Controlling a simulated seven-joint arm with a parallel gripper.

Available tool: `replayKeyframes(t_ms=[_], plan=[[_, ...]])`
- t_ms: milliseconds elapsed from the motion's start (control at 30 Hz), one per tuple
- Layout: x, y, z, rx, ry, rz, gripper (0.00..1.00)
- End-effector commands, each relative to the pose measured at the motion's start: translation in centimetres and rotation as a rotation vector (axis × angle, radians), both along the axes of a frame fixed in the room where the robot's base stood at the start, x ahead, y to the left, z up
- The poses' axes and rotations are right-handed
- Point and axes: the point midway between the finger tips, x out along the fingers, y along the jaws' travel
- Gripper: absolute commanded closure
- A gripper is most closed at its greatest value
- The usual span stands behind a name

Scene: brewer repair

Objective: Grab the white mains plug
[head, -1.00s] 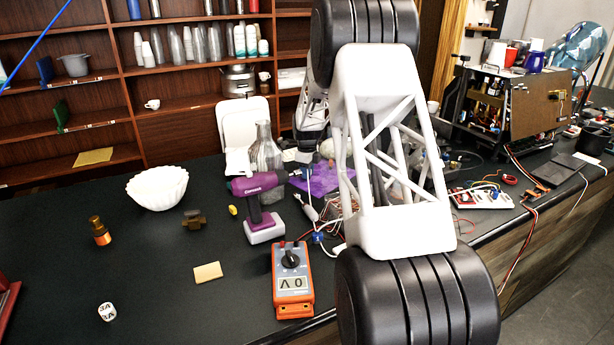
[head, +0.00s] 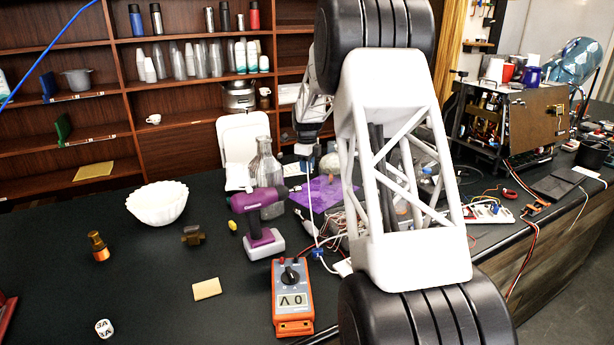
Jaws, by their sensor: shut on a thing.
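My gripper (head: 304,145) is small in the head view, above the back of the bench behind the drill. It points down, shut on a small white piece, which looks like the white mains plug (head: 303,150). A pale cord (head: 311,205) hangs from it almost straight down to a small blue part (head: 318,253) by the multimeter. The fingertips and the plug's pins are too small to make out.
The purple drill (head: 258,215) and a glass bottle (head: 266,172) stand left of the cord. The orange multimeter (head: 292,298) lies in front. A purple cloth (head: 325,192) lies behind. A white bowl (head: 158,203) stands at left, with clear bench around it.

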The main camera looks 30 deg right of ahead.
Motion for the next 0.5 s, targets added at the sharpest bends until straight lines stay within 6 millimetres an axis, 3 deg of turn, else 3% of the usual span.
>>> replayKeyframes(t_ms=[200,500], plan=[[0.01,-0.01,1.2,-0.001,-0.001,0.0,1.0],[0.01,-0.01,1.23,0.0,0.0,0.0,1.0]])
